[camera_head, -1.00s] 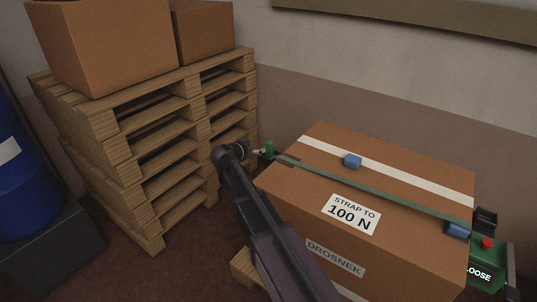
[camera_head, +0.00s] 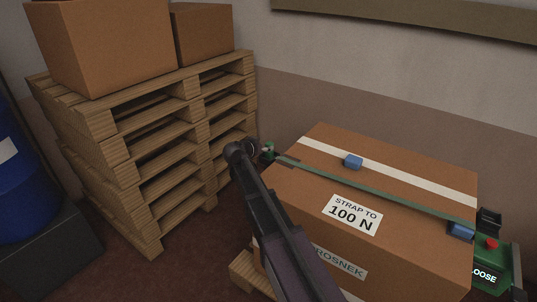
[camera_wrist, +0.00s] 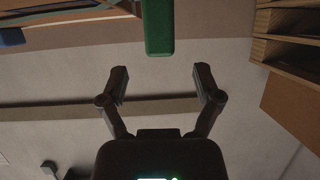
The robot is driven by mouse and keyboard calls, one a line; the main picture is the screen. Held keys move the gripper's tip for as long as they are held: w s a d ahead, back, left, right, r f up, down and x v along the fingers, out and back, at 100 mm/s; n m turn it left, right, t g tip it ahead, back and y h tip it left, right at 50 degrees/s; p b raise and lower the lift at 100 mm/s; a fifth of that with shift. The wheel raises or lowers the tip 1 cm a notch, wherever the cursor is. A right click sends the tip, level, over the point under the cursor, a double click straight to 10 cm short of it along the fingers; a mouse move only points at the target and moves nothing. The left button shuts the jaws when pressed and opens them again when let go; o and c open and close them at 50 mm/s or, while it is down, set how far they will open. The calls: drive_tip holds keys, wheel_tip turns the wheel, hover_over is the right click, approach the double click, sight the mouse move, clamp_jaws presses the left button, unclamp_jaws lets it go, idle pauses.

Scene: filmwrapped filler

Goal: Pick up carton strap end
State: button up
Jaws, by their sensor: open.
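The strap end is a green block (camera_head: 269,157) just past the carton's far left edge. In the wrist view this green block (camera_wrist: 159,30) hangs in from the top, lined up between the two fingers and beyond their tips. My gripper (camera_wrist: 161,78) is open and empty, with its fingers wide apart. In the head view my gripper (camera_head: 256,150) is immediately left of the strap end, and my arm partly hides it and the carton's left side.
A green tensioner box (camera_head: 490,260) with a red button and a display ending in "OOSE" sits at the carton's right. Blue corner pieces (camera_head: 353,162) lie under the strap. A stack of pallets (camera_head: 125,155) stands close left of my arm. The wall is behind.

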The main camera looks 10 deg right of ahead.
sight(268, 144)
drive_tip(key=shift+b+x, duration=0.8)
drive_tip(key=shift+x, duration=1.65)
clamp_jaws()
